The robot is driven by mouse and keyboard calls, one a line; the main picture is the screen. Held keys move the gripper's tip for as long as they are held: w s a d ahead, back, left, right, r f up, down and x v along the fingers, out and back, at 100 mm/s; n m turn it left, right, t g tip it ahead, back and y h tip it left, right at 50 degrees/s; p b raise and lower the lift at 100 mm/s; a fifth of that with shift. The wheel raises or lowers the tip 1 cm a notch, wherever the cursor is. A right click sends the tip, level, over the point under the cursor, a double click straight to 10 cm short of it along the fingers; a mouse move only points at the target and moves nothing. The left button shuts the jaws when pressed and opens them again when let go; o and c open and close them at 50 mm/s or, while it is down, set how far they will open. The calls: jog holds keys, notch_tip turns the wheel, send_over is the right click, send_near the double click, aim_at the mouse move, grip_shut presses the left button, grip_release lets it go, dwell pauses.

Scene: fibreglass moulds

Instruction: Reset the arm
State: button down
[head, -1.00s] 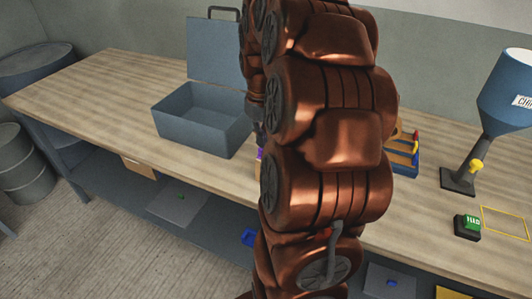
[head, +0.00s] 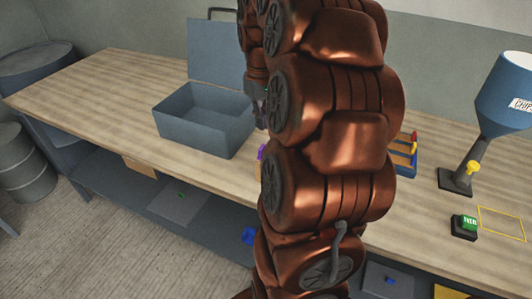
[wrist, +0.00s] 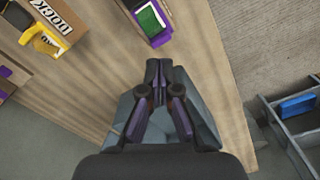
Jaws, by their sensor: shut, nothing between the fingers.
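My arm stands upright across the middle of the head view and hides part of the bench behind it. My gripper (wrist: 158,68) is shut and empty in the wrist view, its two fingertips together above the wooden bench top (wrist: 90,75). In the head view only a small dark part of it shows at the arm's left edge, beside the open blue-grey box (head: 203,130).
A blue hopper (head: 508,88), a green button (head: 466,225) and a yellow outline stand right on the bench. The wrist view shows a cardboard box (wrist: 72,18) and a purple holder with a green piece (wrist: 150,20). A drum (head: 25,165) stands left.

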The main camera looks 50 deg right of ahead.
jog(key=shift+a, duration=0.1)
dwell(0.5)
jog(key=s+a+f+n, duration=0.1)
jog(key=s+a, duration=0.1)
jog(key=a, duration=0.6)
jog(key=s+a+n, duration=0.1)
jog(key=s+a, duration=0.1)
jog(key=a, duration=0.7)
jog(key=s+a+f+g, duration=0.1)
jog(key=s+a+f, duration=0.1)
jog(key=s+a, duration=0.3)
jog(key=s+a+f+p, duration=0.1)
jog(key=s+a+f, duration=0.2)
jog(key=s+a, duration=0.2)
jog(key=s, duration=0.3)
jog(key=shift+s+a+f+n+g, duration=0.15)
jog(key=shift+a+f+n+g, duration=0.15)
jog(key=shift+f+g, duration=0.1)
jog(key=shift+d, duration=0.15)
